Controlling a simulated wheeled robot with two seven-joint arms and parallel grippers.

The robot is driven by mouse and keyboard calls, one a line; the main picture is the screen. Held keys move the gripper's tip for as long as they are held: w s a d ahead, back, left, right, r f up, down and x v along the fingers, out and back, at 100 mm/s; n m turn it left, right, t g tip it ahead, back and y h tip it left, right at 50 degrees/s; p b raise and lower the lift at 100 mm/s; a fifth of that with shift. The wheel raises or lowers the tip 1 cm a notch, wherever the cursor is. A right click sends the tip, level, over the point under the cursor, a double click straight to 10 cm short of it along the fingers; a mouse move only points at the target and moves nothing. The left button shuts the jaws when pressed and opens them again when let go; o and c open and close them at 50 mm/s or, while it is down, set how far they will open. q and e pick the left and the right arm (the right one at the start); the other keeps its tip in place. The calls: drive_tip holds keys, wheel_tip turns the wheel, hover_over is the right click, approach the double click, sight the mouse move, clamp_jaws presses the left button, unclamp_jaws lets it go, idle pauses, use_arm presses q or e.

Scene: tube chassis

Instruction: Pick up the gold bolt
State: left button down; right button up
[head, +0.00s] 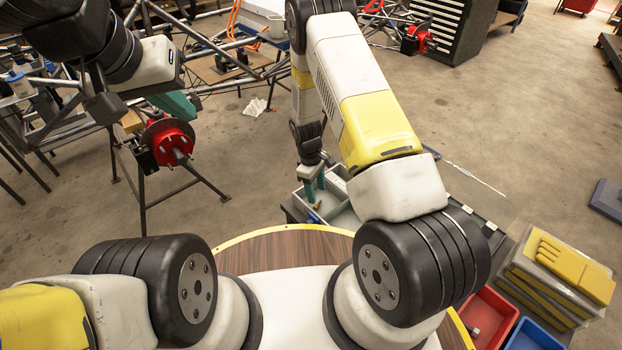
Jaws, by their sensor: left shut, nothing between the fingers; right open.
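The gold bolt (317,205) appears as a small yellowish piece in a compartment of the grey tray (345,222), in the head view just below my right gripper. My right gripper (314,190) points down into the tray with its teal fingers apart. The bolt looks close to the fingertips, but I cannot tell whether they touch it. My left gripper (178,106) is at the upper left, shut and empty, above the red hub (172,142). My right forearm hides part of the tray.
A tube chassis (60,115) on stands fills the left side. A red bin (485,318), a blue bin (535,336) and yellow gloves (570,270) on stacked cases are at the lower right. A dark tool cabinet (450,30) stands behind. Open floor lies at the right.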

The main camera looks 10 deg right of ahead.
sight(318, 204)
drive_tip(key=f, duration=0.5)
drive_tip(key=shift+d+f, duration=0.1)
drive_tip(key=shift+d, duration=0.1)
drive_tip(key=c, duration=1.1)
